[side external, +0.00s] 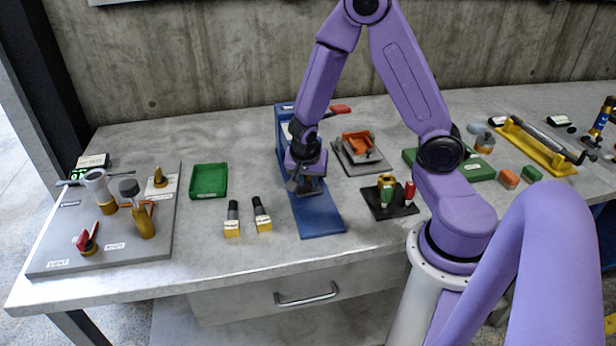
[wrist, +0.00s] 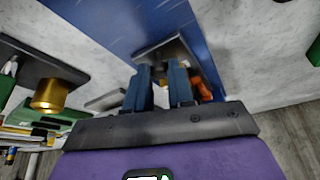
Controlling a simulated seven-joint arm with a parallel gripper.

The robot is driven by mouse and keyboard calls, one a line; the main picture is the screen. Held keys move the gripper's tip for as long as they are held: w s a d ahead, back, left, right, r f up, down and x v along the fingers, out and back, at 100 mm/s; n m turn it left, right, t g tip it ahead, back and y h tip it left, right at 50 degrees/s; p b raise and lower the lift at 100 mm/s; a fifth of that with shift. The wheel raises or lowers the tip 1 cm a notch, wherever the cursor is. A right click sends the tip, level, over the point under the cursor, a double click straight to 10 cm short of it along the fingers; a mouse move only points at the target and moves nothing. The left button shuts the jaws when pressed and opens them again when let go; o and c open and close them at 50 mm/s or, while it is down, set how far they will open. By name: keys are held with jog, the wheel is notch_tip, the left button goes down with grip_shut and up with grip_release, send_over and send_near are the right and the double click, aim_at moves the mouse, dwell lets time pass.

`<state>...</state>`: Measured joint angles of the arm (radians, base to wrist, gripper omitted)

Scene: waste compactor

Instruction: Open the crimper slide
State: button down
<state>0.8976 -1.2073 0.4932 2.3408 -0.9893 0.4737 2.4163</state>
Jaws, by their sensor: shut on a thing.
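The crimper has a long blue base plate (side external: 322,222) lying on the bench, with a red handle (side external: 341,108) at its far end. My gripper (side external: 306,187) is low over the middle of this base. In the wrist view my gripper (wrist: 160,68) points down at a grey metal plate (wrist: 172,48) on the blue base (wrist: 135,22). This plate appears to be the slide. The fingers are shut on part of it, with a narrow gap between them. The gripped part is mostly hidden by my fingers and wrist.
Two yellow-and-black bottles (side external: 263,218) and a green tray (side external: 209,181) stand to the left. A grey fixture with an orange part (side external: 358,145) and a black stand with small bottles (side external: 392,205) sit close on the right. The bench in front of the blue base is clear.

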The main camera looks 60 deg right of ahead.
jog(key=s+a, duration=0.8)
jog(key=shift+s+a, duration=0.15)
jog(key=shift+a, duration=0.05)
jog(key=c, duration=1)
grip_release()
jog(key=shift+r, duration=0.1)
jog(key=v, duration=1.7)
jog(key=shift+s+a, duration=0.15)
